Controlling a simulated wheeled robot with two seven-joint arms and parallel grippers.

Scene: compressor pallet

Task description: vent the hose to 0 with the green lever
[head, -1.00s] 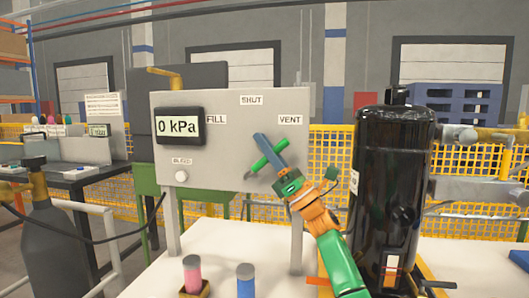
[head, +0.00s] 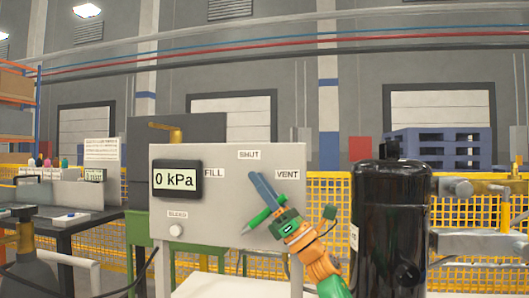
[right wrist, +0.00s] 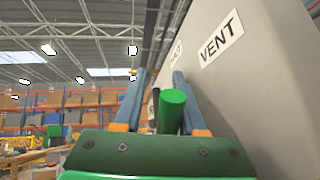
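The display (head: 175,179) reads 0 kPa. My right gripper (head: 258,181) is at the lever, its blue fingers crossing it. In the right wrist view the lever's round green end (right wrist: 173,98) lies between the fingers, close to the right one, with a gap at the left one. The fingers look apart, not clamped. My left gripper is out of view.
A black tank (head: 391,225) stands just right of my right arm. A white BLEED knob (head: 176,230) sits at the panel's lower left. A yellow mesh fence (head: 328,190) runs behind. A dark bench (head: 84,233) stands at the left.

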